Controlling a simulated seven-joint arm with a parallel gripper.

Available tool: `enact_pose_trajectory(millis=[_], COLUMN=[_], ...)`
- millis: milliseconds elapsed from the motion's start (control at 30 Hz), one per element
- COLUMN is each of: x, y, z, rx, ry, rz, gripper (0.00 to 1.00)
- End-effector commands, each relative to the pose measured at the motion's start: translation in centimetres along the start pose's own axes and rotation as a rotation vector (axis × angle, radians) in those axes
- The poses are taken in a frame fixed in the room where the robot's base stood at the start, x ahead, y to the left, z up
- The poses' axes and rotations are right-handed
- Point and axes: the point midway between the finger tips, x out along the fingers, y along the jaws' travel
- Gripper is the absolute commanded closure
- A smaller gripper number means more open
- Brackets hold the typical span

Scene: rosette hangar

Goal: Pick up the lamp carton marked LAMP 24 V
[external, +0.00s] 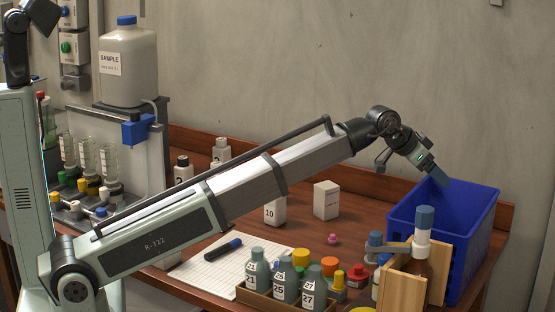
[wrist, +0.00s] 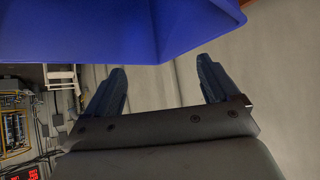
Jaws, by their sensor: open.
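A small white carton (external: 327,200) stands upright on the brown table in the external view, behind the middle of the table. Its faint print is too small to read, so I cannot confirm that it says LAMP 24 V. My gripper (external: 439,177) is to the right of the carton and higher, at the upper rim of the blue bin (external: 408,222). In the wrist view my gripper (wrist: 161,66) has its two blue fingers spread wide, with nothing between them. The carton does not show in the wrist view.
The bin's blue wall (wrist: 90,35) fills the top of the wrist view. A wooden holder (external: 403,280) with a blue-capped bottle (external: 424,225) stands before the bin. Numbered bottles sit in a tray (external: 262,302) in front.

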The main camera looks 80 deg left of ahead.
Motion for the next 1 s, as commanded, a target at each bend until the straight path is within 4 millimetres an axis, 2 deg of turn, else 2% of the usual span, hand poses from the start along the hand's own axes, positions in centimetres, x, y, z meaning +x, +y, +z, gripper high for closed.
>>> enact_pose_trajectory(millis=[33,100,267,500,600,700,867,1000], x=[-0.5,-1.1,-3.0,-6.9,-8.7,-10.1,-11.5,-11.2], y=[-3.0,-6.3,-13.8,-23.6,-26.8,-29.1,-31.0,-31.6], z=[1.1,2.6,6.2,12.3,14.7,16.5,18.2,19.0], rx=[-0.022,-0.048,-0.111,-0.216,-0.257,-0.29,-0.321,-0.329], ry=[-0.029,-0.072,-0.167,-0.304,-0.353,-0.391,-0.427,-0.437], rz=[-0.022,-0.044,-0.092,-0.151,-0.167,-0.178,-0.186,-0.187], gripper=[0.12,0.12,0.12,0.12,0.12,0.12,0.12,0.12])
